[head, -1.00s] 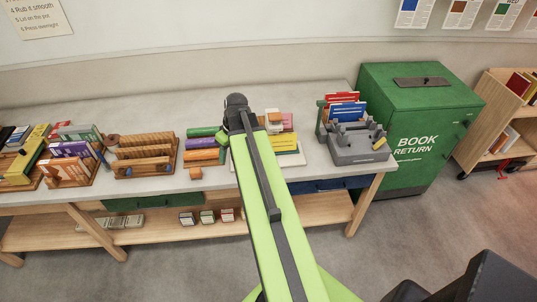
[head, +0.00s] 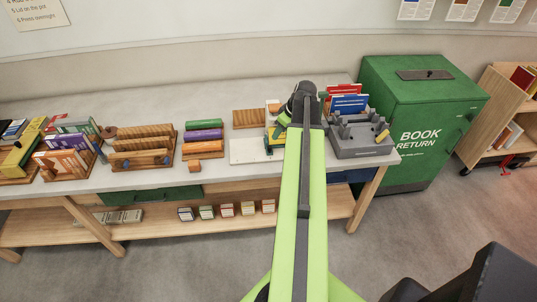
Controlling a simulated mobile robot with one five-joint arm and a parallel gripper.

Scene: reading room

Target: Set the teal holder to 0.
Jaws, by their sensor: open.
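My gripper (head: 280,131) hangs left of the dark wrist, over the right end of a white board on the worktop. It is small, and my arm partly covers it. A small teal-green piece (head: 269,144) shows just below it, beside something yellow. I cannot tell for certain that this is the teal holder, nor can I read any number or setting on it. I cannot tell whether the gripper touches it.
The white board (head: 247,151) and a slatted wooden rack (head: 249,118) lie left of my arm. A grey tool holder (head: 359,146) stands right, before the green book return bin (head: 421,120).

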